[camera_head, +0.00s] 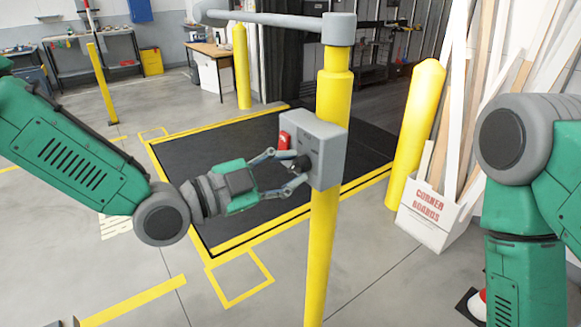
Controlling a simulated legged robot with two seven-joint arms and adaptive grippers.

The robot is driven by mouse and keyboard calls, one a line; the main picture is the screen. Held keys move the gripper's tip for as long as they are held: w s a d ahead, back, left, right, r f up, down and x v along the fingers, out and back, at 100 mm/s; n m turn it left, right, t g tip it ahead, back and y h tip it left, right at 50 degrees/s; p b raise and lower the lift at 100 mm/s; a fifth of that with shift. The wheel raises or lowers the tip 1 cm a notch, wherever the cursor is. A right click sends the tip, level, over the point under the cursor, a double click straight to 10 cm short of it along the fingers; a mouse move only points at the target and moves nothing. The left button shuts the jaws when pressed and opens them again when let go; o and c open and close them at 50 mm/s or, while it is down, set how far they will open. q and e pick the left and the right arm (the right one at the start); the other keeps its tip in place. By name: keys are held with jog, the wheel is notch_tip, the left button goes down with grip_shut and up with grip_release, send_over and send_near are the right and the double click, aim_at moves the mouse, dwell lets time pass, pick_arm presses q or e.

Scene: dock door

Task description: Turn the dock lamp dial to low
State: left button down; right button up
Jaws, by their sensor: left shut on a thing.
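A grey control box (328,146) is mounted on a yellow post (321,255) in the middle of the view. A black dial (301,164) sits on the box's left-facing side. A red part (284,140) shows on the same side, above the dial. My left gripper (297,168) reaches in from the left, with its fingers around the dial and shut on it. The fingers partly hide the dial, and I cannot read its setting. My right arm (530,190) is at the right edge, and its gripper is out of view.
A grey lamp arm (270,18) runs left from the post's top. A second yellow post (415,130) and a white "CORNER BOARDS" box (430,222) with long boards stand to the right. A black dock plate (225,150) with yellow edging lies behind. The floor at front left is mostly clear.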

pick_arm(q)
jog(key=shift+f+n, duration=0.1)
jog(key=shift+n, duration=0.2)
jog(key=n+b, duration=0.1)
jog(key=n, duration=0.3)
jog(key=shift+n, duration=0.3)
jog(key=n+b, duration=0.1)
jog(key=n, duration=0.4)
jog(key=shift+n+t, duration=0.3)
jog(key=shift+t, duration=0.1)
jog(key=n, duration=0.3)
jog(key=n+b, duration=0.1)
jog(key=n, duration=0.2)
jog(key=shift+r+n+t, duration=0.2)
jog(key=shift+n+t, duration=0.1)
jog(key=shift+n, duration=0.1)
jog(key=n+b, duration=0.1)
jog(key=n, duration=0.4)
jog(key=shift+t, duration=0.3)
jog(key=shift+n, duration=0.3)
jog(key=shift+f, duration=0.1)
jog(key=c, duration=1.3)
grip_release()
jog(key=shift+d+f, duration=0.1)
jog(key=shift+d, duration=0.05)
